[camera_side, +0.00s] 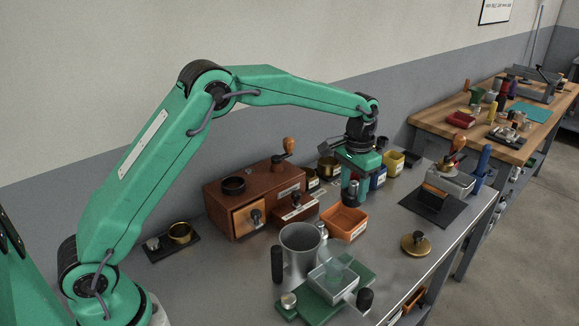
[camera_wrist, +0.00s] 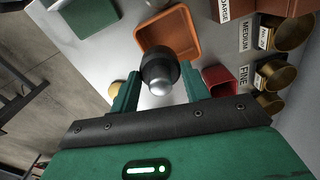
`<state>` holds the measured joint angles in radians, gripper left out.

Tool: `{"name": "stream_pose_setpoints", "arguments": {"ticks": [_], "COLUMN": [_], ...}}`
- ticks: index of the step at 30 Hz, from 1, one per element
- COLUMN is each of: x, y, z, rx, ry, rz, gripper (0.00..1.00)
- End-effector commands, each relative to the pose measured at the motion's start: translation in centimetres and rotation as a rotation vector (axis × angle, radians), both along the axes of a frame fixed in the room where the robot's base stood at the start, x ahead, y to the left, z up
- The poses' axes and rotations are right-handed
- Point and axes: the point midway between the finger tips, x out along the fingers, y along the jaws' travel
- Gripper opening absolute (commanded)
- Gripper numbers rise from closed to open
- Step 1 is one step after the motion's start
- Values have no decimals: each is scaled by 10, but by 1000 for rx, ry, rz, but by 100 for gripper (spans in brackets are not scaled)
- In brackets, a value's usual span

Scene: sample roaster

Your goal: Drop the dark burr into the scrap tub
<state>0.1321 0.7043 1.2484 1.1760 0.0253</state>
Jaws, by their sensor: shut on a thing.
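The dark burr (camera_wrist: 158,66), a black ring-like body with a shiny rounded metal end, sits between the fingers of my gripper (camera_wrist: 160,82) in the wrist view. My gripper is shut on it. In the side view my gripper (camera_side: 353,184) points down and holds the burr (camera_side: 352,190) above the bench, close to the orange tub. The orange tub (camera_side: 344,222), open-topped and apparently the scrap tub, stands on the bench just below and in front. It also shows in the wrist view (camera_wrist: 145,42), partly hidden by the burr. Its label is too small to read.
A brown wooden grinder box (camera_side: 226,191) with drawers stands left of the tub. A metal cup (camera_side: 300,246) and a green-based scale (camera_side: 352,272) stand in front. Brass, blue and yellow cups (camera_side: 393,163) line the back. A brass tamper (camera_side: 415,243) lies to the right.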

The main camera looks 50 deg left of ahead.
Motion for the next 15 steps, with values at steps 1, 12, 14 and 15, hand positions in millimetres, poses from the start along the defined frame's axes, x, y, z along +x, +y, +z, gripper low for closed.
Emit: {"name": "stream_pose_setpoints", "arguments": {"ticks": [1,12,14,15], "x": [0,0,0,0], "y": [0,0,0,0], "z": [-4,-16,-16,-16], "rx": [0,0,0,0], "ry": [0,-2,-2,-2], "rz": [0,0,0,0], "gripper": [15,15,15,15]}}
